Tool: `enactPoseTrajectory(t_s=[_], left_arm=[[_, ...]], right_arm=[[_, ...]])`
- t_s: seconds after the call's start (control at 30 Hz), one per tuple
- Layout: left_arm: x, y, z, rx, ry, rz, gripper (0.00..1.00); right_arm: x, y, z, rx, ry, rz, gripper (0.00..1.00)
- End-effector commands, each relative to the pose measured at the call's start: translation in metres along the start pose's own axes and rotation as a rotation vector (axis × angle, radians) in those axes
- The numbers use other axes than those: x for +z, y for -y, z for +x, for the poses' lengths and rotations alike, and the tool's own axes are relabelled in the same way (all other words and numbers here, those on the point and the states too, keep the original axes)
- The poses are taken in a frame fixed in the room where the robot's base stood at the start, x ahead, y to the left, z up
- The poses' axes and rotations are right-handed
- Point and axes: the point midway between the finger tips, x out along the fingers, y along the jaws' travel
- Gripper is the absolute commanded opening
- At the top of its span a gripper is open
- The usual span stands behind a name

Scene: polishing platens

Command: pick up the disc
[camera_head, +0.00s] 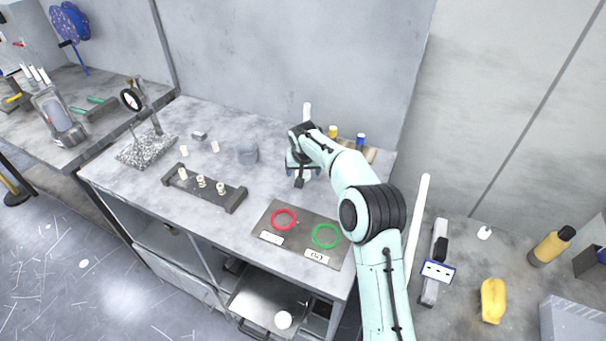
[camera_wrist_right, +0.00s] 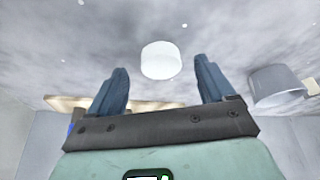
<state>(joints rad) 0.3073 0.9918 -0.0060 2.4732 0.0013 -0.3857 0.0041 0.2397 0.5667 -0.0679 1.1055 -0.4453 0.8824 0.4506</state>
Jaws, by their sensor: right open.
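A white round disc (camera_wrist_right: 161,60) lies on the grey speckled bench top in the right wrist view, ahead of my right gripper and between the lines of its fingers. My right gripper (camera_wrist_right: 160,78) is open, with two blue fingers and nothing between them. In the head view my right gripper (camera_head: 299,178) hangs over the bench at its back right, and it mostly hides the disc there. Another white round piece (camera_head: 283,319) sits in the open drawer below the bench. My left gripper is not in view.
A dark plate (camera_head: 297,239) with red and green rings lies in front. A rack (camera_head: 204,188) with several pale pegs lies left. Yellow and blue capped bottles (camera_head: 361,139) stand behind.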

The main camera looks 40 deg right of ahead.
Motion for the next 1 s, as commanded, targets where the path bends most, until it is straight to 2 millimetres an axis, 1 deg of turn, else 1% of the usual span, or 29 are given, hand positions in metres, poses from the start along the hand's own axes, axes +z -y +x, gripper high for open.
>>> enactPoseTrajectory(t_s=[0.03, 0.13, 0.4, 0.47, 0.5, 0.6, 0.87, 1.0], left_arm=[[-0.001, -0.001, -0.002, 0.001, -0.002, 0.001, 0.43], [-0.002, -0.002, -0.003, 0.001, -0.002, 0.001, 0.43], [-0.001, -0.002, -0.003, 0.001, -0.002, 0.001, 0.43], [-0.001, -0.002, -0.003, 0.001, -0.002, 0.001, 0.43], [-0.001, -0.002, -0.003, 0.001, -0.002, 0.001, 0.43], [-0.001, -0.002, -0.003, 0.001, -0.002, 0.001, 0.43], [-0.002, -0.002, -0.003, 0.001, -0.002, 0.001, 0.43], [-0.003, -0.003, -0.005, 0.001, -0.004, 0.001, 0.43]], right_arm=[[-0.001, 0.001, 0.007, -0.001, 0.000, 0.000, 0.82], [0.000, 0.001, 0.016, 0.000, 0.001, 0.000, 0.82], [0.000, 0.001, 0.019, -0.001, -0.001, -0.001, 0.82], [0.000, 0.001, 0.019, -0.001, -0.001, -0.001, 0.63], [0.000, 0.001, 0.019, -0.001, -0.001, -0.001, 0.50], [0.000, 0.001, 0.019, -0.001, -0.001, -0.001, 0.19], [-0.001, 0.001, 0.018, -0.001, -0.002, -0.001, 0.19], [-0.006, 0.001, 0.008, -0.002, -0.005, 0.000, 0.19]])
